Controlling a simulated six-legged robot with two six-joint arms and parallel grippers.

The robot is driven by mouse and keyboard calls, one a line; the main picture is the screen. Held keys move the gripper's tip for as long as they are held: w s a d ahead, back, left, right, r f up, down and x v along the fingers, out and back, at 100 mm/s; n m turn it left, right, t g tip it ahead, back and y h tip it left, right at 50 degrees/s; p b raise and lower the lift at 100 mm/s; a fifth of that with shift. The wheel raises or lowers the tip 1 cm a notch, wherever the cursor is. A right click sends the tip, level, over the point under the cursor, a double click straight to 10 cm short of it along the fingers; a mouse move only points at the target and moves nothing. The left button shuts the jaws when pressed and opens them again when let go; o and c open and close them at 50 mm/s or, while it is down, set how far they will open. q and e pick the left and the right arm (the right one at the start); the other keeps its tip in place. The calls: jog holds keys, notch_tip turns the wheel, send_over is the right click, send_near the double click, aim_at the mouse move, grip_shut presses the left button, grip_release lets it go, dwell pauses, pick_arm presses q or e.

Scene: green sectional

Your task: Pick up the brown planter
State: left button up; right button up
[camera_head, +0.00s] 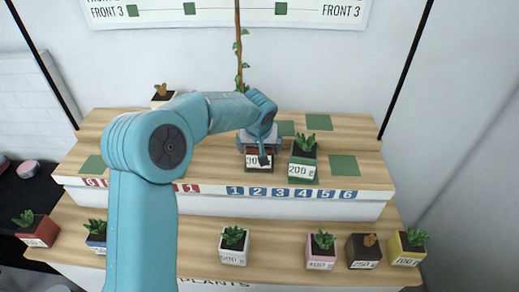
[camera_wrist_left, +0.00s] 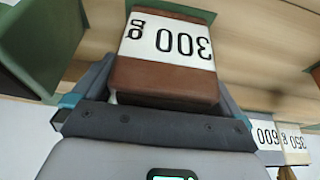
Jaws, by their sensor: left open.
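The brown planter (camera_head: 252,161) stands on the upper wooden shelf, mostly hidden behind my left gripper (camera_head: 260,148). In the left wrist view the brown planter (camera_wrist_left: 165,82) shows upside down, with a white "300 g" label. My left gripper (camera_wrist_left: 158,105) is open, with one finger on each side of the planter. I cannot tell whether the fingers touch its sides. My right gripper is in neither view.
A green "200 g" planter (camera_head: 303,166) stands close to the right of the brown one. Several planters, including a white one (camera_head: 233,252) and a yellow one (camera_head: 408,252), line the lower shelf. Green squares (camera_head: 344,166) mark bare spots on the upper shelf.

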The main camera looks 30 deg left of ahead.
pick_arm(q)
jog(key=shift+w+a+f, duration=0.15)
jog(key=shift+w+f, duration=0.05)
jog(key=shift+f, duration=0.2)
jog(key=shift+s+r, duration=0.1)
jog(key=shift+s, duration=0.1)
jog(key=shift+c, duration=0.3)
jog(key=shift+w, duration=0.15)
jog(key=c, duration=1)
jog(key=shift+c, duration=0.2)
